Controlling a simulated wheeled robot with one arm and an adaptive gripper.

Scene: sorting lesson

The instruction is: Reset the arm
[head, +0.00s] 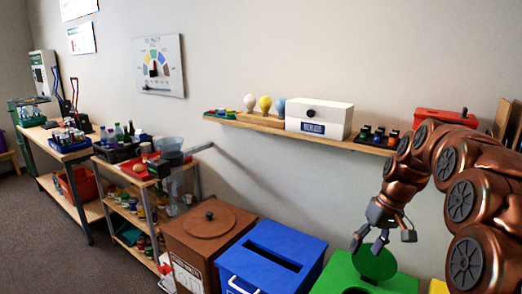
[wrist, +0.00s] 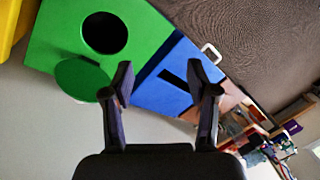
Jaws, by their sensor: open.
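My gripper (head: 383,240) hangs open and empty at the right of the head view, above the green bin (head: 398,284). My copper-coloured arm reaches in from the right edge. In the wrist view my gripper (wrist: 165,82) shows two dark fingers spread apart with nothing between them. The green bin (wrist: 60,35) shows there with a round black hole and a round green flap beside it. The blue bin (wrist: 160,97) with a dark slot lies beyond the fingers.
A brown bin (head: 180,245) and the blue bin (head: 250,275) stand left of the green one. A wall shelf (head: 262,124) holds bulbs, a white box (head: 318,118) and small batteries behind my gripper. Work tables with bottles and trays stand at the left. Dark floor (head: 50,235) is clear there.

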